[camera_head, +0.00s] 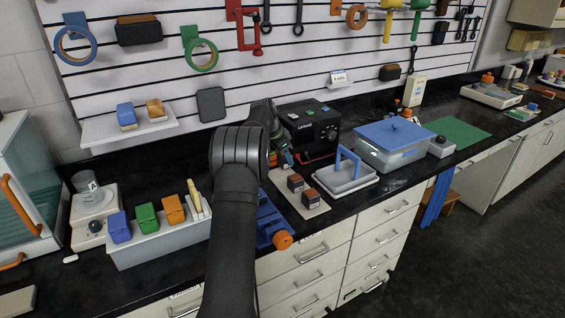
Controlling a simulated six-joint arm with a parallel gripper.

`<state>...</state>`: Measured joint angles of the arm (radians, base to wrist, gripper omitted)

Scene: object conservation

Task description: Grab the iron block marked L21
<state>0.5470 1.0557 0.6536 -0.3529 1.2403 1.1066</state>
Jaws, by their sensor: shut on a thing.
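Two small dark blocks with brown tops and pale labels, a rear one (295,183) and a front one (310,197), sit on a beige board (283,195) at the middle of the counter. The label text is too small to read, so I cannot tell which is L21. My gripper (284,159) is just behind and above the board, partly hidden by my own dark arm. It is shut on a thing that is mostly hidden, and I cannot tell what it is.
A black box-shaped device (318,132) stands close behind my gripper. A white tray with a blue handle (345,182) and a blue-lidded clear container (392,150) stand to the right. A grey rack with coloured blocks (150,250) and a blue clamp (270,222) are nearby.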

